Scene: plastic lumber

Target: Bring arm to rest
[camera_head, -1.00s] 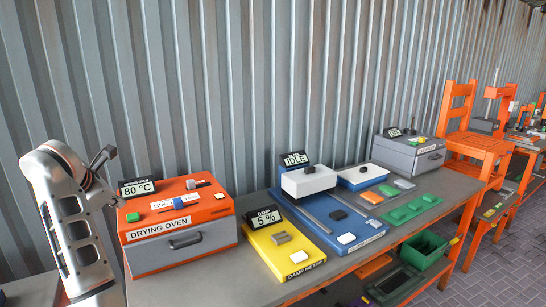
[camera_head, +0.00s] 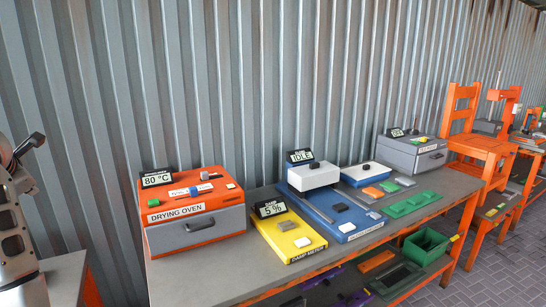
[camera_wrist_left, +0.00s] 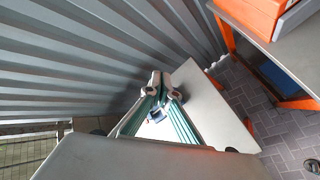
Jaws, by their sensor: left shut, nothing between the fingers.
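My left arm (camera_head: 18,230) shows at the left edge of the head view, partly cut off by the frame. It stands clear of the main workbench, near a smaller grey table. In the left wrist view, my left gripper (camera_wrist_left: 163,88) shows with its two teal-edged fingers converging. It is shut and holds nothing. It is over or beside a grey tabletop (camera_wrist_left: 208,108); the exact gap cannot be told. My right gripper is not in view.
The main workbench (camera_head: 190,278) carries an orange drying oven (camera_head: 195,220), a yellow damp meter (camera_head: 275,249), a blue station (camera_head: 355,233) and a grey machine (camera_head: 412,155). The smaller grey table (camera_head: 62,280) stands at the left, with a gap before the workbench.

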